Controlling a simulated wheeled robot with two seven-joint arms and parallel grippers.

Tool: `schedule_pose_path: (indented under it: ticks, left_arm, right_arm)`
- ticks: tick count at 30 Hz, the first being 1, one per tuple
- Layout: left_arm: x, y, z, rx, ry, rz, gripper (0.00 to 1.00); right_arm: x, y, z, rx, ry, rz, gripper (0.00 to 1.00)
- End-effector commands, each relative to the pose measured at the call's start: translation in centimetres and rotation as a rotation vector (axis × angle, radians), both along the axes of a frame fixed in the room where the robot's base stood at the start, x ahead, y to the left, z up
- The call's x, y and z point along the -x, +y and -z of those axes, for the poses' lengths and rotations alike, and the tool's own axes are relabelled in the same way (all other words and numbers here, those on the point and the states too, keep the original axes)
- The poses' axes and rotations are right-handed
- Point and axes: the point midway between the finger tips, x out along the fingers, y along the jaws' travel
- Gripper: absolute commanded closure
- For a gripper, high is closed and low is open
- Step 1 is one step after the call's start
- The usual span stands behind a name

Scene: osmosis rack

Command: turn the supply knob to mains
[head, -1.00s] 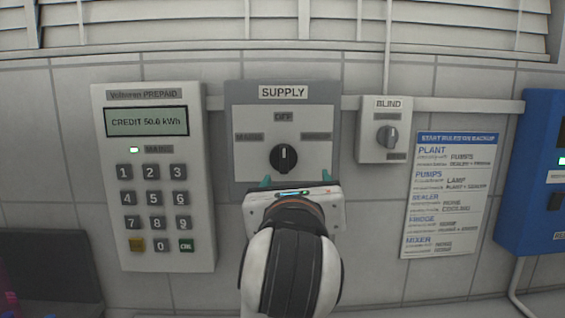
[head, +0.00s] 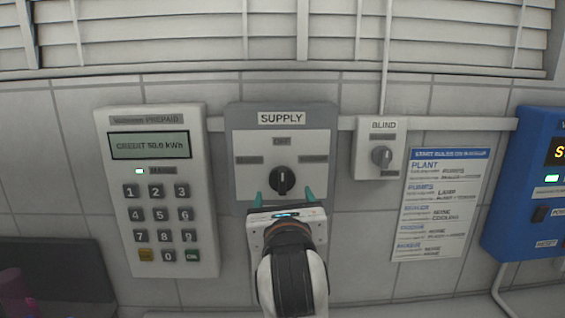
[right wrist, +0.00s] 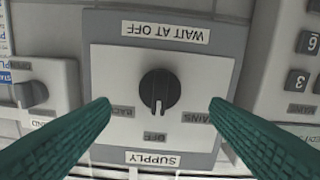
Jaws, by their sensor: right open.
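The supply knob (head: 282,180) is a round black dial on the grey SUPPLY panel (head: 235,150). Its pointer is at OFF, at the top in the head view. The MAINS label is on the left and the backup label on the right. In the right wrist view, which is upside down, the knob (right wrist: 160,91) points down to OFF and MAINS is on the right. My right gripper (head: 283,196) is open, its green fingertips spread to either side just below the knob, apart from it. My left gripper is not in view.
A prepaid meter (head: 205,220) with keypad is left of the panel. A small BLIND switch (head: 381,157), a rules sign (head: 435,205) and a blue unit (head: 510,210) are to the right. Window blinds (head: 180,35) hang above. A dark panel (head: 65,265) is at lower left.

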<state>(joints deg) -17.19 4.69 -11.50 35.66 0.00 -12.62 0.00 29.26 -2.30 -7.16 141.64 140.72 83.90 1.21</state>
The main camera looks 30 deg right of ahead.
Motion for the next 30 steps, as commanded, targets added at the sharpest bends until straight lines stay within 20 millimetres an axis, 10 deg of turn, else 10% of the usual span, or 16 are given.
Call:
schedule_pose_path:
  ticks: [10, 23, 30]
  left_arm:
    - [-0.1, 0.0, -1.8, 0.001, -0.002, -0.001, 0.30]
    - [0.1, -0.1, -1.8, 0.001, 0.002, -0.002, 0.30]
    - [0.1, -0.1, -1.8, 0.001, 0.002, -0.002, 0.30]
  right_arm:
    - [-4.3, -2.7, -0.1, 0.003, 0.002, -0.001, 0.29]
    - [-5.2, -3.2, 0.0, 0.000, -0.001, -0.003, 0.29]
    - [-5.2, -3.2, 0.0, 0.000, 0.000, -0.003, 0.69]
